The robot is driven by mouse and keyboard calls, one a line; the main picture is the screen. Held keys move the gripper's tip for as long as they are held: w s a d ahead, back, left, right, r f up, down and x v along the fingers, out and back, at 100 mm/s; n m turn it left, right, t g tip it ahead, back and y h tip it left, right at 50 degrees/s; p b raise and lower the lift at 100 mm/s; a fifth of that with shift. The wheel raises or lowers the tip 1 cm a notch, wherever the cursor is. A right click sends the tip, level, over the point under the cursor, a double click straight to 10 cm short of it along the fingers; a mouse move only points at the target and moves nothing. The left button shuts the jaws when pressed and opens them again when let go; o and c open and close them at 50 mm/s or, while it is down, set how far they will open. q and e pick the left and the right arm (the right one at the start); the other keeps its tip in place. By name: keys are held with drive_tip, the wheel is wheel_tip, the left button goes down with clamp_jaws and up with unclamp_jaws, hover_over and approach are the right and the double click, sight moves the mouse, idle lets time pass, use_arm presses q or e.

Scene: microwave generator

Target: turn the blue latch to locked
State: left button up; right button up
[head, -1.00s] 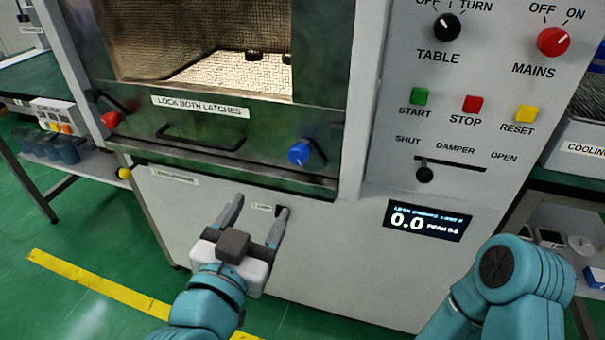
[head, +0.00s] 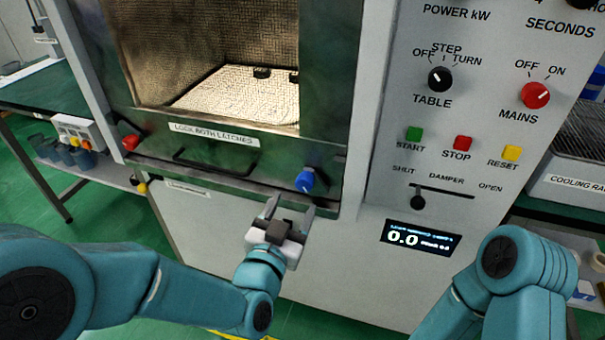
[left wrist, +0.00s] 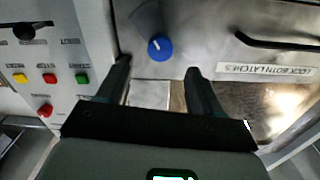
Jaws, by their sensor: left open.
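The blue latch (head: 305,181) is a round knob at the lower right of the microwave door frame. A dark bar runs from it up to the right. In the left wrist view the blue latch (left wrist: 160,47) shows between and beyond the two fingertips. My left gripper (head: 290,206) is open and empty, just below and left of the blue latch, apart from it as far as I can tell. Its fingers also show in the left wrist view (left wrist: 158,70). My right arm is at the lower right; its gripper is out of view.
A red latch (head: 131,142) sits at the left of the door. A dark door handle (head: 215,165) lies between the latches, under the label "LOCK BOTH LATCHES" (head: 214,134). The control panel with knobs and buttons (head: 462,143) and a display (head: 421,239) are on the right.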

sight(303, 186)
use_arm(q)
drive_tip(key=x, duration=0.7)
drive_tip(key=shift+w+f, duration=0.1)
drive_tip(key=shift+w, duration=0.05)
drive_tip(key=shift+c, duration=0.4)
drive_tip(key=c, duration=1)
